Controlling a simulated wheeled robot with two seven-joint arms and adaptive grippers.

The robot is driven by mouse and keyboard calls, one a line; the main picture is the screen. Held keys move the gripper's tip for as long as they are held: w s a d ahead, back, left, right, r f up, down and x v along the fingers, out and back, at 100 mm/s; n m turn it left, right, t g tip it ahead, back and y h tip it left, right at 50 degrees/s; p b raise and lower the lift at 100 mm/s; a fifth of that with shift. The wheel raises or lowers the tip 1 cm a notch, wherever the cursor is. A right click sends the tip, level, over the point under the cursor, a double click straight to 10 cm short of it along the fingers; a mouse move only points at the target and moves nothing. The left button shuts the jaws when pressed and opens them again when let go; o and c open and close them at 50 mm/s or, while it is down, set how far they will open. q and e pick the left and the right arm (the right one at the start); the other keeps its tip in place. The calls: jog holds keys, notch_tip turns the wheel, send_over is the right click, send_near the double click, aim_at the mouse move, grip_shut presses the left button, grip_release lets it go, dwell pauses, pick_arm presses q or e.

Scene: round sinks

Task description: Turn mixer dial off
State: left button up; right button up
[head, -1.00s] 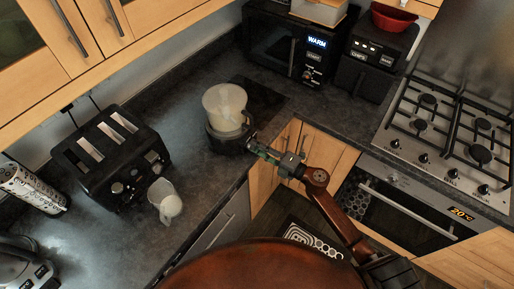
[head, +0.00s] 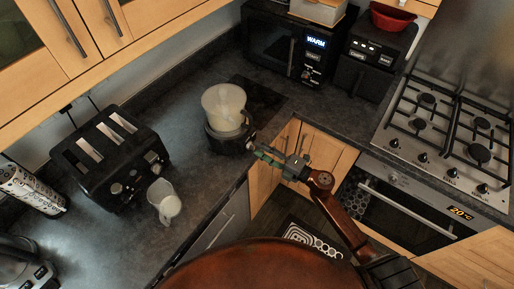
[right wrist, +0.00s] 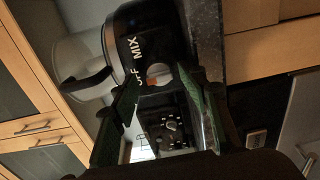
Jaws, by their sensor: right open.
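The mixer (head: 226,112) stands on the counter near its front edge, with a cloudy bowl on a black base. In the right wrist view, the mixer base (right wrist: 120,35) shows the words OFF and MIX beside a round grey dial (right wrist: 159,76) with an orange-red mark. I cannot tell exactly where the dial points. My right gripper (head: 262,153) is close to the front of the base. In the right wrist view, its two green-padded fingers (right wrist: 163,92) are apart, with the dial between and just beyond their tips; contact is not clear. My left gripper is not in view.
A black toaster (head: 110,155) and a white jug (head: 164,201) stand to the left on the counter (head: 195,180). A microwave (head: 285,45) and a black appliance (head: 372,60) are behind. A gas hob (head: 450,130) is at right. Wall cabinets overhang the left.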

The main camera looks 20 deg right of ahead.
jog(key=v, duration=0.6)
jog(key=shift+r, duration=0.1)
dwell(0.3)
